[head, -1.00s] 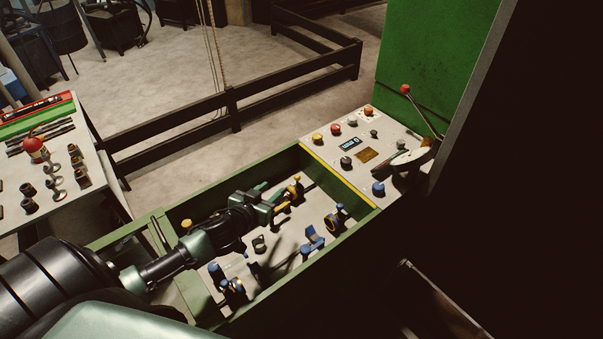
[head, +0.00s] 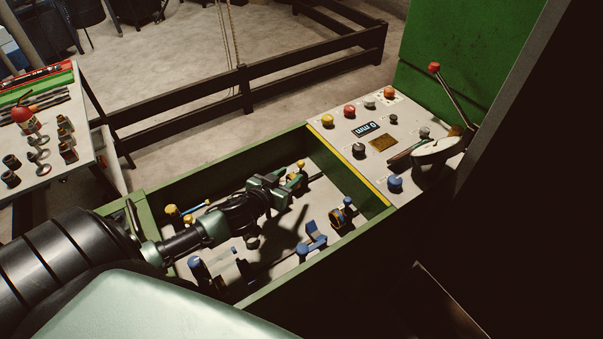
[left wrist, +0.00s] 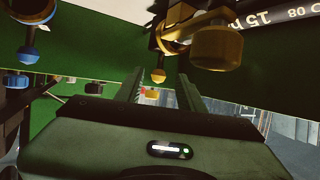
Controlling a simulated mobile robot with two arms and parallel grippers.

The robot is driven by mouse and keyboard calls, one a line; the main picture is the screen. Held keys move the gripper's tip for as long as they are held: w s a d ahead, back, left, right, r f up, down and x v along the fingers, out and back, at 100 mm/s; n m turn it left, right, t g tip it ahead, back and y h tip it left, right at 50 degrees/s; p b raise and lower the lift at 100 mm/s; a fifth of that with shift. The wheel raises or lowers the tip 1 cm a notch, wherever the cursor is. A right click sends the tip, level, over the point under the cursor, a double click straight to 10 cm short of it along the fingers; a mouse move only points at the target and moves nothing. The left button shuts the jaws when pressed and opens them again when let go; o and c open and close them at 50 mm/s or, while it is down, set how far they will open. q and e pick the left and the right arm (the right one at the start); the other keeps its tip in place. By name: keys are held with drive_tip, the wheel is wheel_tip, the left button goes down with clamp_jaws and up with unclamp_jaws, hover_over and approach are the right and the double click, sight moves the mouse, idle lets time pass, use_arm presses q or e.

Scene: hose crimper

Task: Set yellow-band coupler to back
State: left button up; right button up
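The yellow-band coupler (head: 293,181) stands at the far end of the green trough, partly hidden by my left gripper. In the left wrist view, a yellow ball-tipped lever (left wrist: 158,75) hangs just beyond and between the fingertips, with a large yellow knob (left wrist: 216,46) to its right. I cannot tell whether the lever touches a finger. My left gripper (head: 283,187) reaches in from the left, close beside the yellow parts. Its two fingers stand apart with a gap between them (left wrist: 160,85). My right gripper is not in view.
Blue-marked fittings (head: 314,241) stand nearer me in the trough (head: 260,299). More yellow knobs (head: 172,211) are at its left end. A control panel (head: 345,133) with coloured buttons and a red-tipped lever (head: 434,68) lies right. A parts table (head: 60,183) stands left.

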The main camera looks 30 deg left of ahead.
sight(300, 168)
use_arm(q)
drive_tip(key=p+x, duration=0.1)
drive_tip(key=x, duration=0.6)
drive_tip(key=shift+w, duration=0.35)
clamp_jaws()
idle(1.1)
